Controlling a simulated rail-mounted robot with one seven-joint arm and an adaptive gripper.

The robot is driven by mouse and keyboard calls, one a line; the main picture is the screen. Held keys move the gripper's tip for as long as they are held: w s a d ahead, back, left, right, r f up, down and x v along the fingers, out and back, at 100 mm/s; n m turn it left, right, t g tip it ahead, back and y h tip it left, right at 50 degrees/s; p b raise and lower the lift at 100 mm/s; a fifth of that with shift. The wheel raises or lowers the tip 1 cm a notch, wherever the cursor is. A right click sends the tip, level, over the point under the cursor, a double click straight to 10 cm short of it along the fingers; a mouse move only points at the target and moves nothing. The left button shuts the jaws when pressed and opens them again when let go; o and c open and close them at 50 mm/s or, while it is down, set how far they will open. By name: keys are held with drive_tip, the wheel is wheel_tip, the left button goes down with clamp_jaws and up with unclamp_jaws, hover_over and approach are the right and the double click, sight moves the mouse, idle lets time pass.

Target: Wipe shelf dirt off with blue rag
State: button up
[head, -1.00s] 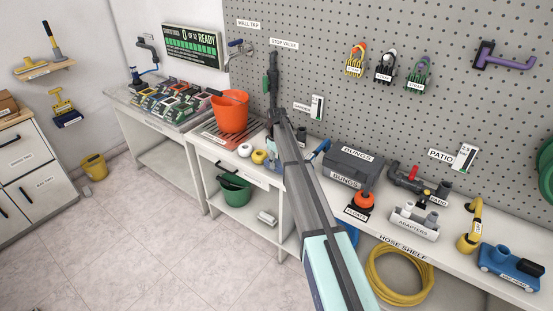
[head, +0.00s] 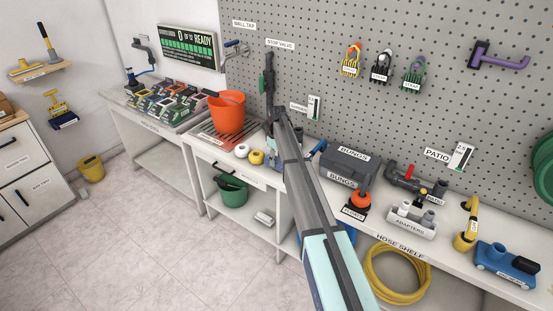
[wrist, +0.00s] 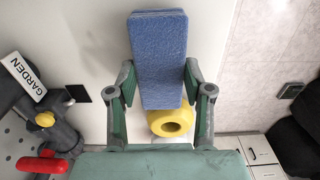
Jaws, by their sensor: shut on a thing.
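The blue rag (wrist: 158,60) is a thick rectangular pad in the wrist view. My gripper (wrist: 160,84) is shut on it, with one finger on each side. The rag stretches out beyond the fingertips, in front of a pale surface. In the head view my arm hides most of the gripper, which is over the white bench; a small blue patch (head: 267,158) shows beside the arm, and I cannot tell if it is the rag. The hose shelf (head: 395,246) runs along the pegboard at the right. I cannot make out dirt on any shelf.
A yellow roll (wrist: 171,122) lies close by the rag in the wrist view. In the head view an orange bucket (head: 227,113) stands left of the arm. The grey bungs box (head: 350,163) and adapters (head: 410,222) stand to its right.

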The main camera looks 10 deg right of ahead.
drive_tip(key=shift+f, duration=0.65)
drive_tip(key=shift+s+a+r, duration=0.1)
drive_tip(key=shift+s+a, duration=0.7)
drive_tip(key=shift+s, duration=0.05)
drive_tip(key=shift+w+d, duration=0.75)
drive_tip(key=shift+w, duration=0.1)
drive_tip(key=shift+s+a, duration=0.75)
drive_tip(key=shift+s, duration=0.2)
drive_tip(key=shift+w+d+p, duration=0.35)
drive_tip(key=shift+w+d, duration=0.45)
drive_tip(key=shift+w, duration=0.15)
drive_tip(key=shift+r+p, duration=0.45)
drive_tip(key=shift+r, duration=0.4)
